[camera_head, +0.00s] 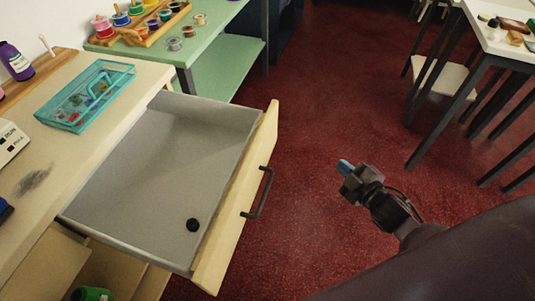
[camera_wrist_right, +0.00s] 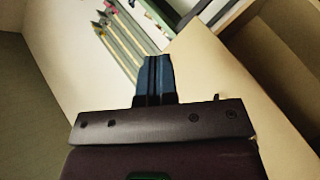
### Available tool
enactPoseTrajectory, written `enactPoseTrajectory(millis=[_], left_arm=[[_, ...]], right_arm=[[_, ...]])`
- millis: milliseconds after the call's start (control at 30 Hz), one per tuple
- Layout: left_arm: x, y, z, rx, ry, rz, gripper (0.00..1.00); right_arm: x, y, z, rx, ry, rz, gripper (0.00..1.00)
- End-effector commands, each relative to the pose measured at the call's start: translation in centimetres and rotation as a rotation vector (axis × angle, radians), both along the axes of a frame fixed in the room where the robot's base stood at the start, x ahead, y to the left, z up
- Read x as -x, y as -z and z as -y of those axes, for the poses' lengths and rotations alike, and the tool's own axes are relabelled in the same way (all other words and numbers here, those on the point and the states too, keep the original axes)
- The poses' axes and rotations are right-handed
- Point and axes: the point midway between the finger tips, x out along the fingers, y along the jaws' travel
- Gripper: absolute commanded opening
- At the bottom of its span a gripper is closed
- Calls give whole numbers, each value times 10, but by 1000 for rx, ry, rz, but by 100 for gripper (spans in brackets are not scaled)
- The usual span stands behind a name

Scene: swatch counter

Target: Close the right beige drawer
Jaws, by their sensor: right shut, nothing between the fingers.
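The beige drawer (camera_head: 238,205) is pulled well out of the beige counter (camera_head: 110,115) in the head view. It has a grey inside and a dark bar handle (camera_head: 260,193) on its front. My left gripper is not in view.
A teal tray (camera_head: 85,97) sits on the counter. A green table (camera_head: 195,42) with pots and jars stands behind. A white table (camera_head: 500,45) with dark legs is at the upper right. The red floor (camera_head: 330,75) between is clear.

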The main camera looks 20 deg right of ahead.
Motion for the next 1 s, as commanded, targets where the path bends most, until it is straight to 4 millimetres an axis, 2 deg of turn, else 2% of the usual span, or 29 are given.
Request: enactPoseTrajectory(millis=[33,133,267,400,600,800,1000], left_arm=[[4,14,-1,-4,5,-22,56],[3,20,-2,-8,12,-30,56],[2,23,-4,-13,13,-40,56],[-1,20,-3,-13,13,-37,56],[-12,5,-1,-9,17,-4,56],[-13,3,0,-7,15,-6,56],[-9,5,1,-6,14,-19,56]], right_arm=[[-11,9,2,143,-71,48,0],[-31,-2,2,442,-209,193,0],[-44,-12,-5,817,-368,381,0],[-45,-19,-16,1186,-513,587,0],[-26,-20,-33,1625,-657,885,0],[-10,-17,-48,1878,-699,1120,0],[-8,-18,-51,1963,-679,1183,0]])
